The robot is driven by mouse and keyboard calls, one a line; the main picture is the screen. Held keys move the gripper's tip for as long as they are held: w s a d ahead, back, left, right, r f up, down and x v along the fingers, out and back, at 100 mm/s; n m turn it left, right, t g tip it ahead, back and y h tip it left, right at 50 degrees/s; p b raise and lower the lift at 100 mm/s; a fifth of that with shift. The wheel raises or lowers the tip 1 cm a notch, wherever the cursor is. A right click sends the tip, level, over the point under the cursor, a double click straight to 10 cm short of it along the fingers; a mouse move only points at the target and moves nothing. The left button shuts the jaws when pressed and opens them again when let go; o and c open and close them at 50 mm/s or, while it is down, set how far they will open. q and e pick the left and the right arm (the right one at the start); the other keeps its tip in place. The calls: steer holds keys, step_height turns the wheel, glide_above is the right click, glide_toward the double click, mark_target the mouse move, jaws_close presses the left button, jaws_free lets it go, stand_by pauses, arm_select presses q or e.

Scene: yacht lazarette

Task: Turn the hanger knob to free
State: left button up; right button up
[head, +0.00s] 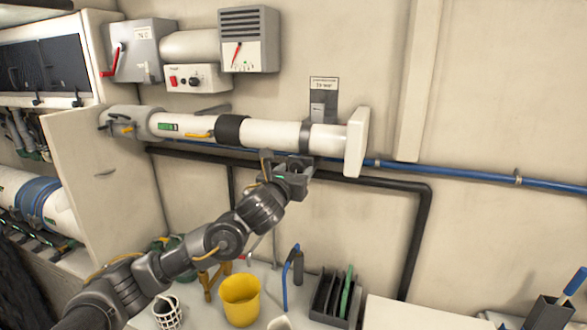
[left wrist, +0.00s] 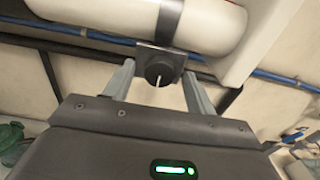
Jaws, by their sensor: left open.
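The hanger knob (left wrist: 159,70) is a round black knob with a white pointer line, on a dark square plate below the strap around the white pipe (left wrist: 205,22). In the left wrist view its pointer line points down, towards my gripper. My left gripper (head: 286,168) is open below the pipe's strap (head: 305,138) in the head view. In the left wrist view its two fingers (left wrist: 158,84) stand on either side of the knob, with a gap on each side. I cannot tell if the fingertips reach its depth. In the head view my gripper hides the knob. My right gripper is out of view.
A blue pipe (head: 460,175) and a black pipe (head: 390,184) run along the wall close by. A label plate (head: 324,85) is above the strap. Below stand a yellow bucket (head: 240,300) and a dark rack (head: 335,298).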

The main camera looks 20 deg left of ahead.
arm_select(q)
steer(key=c, duration=1)
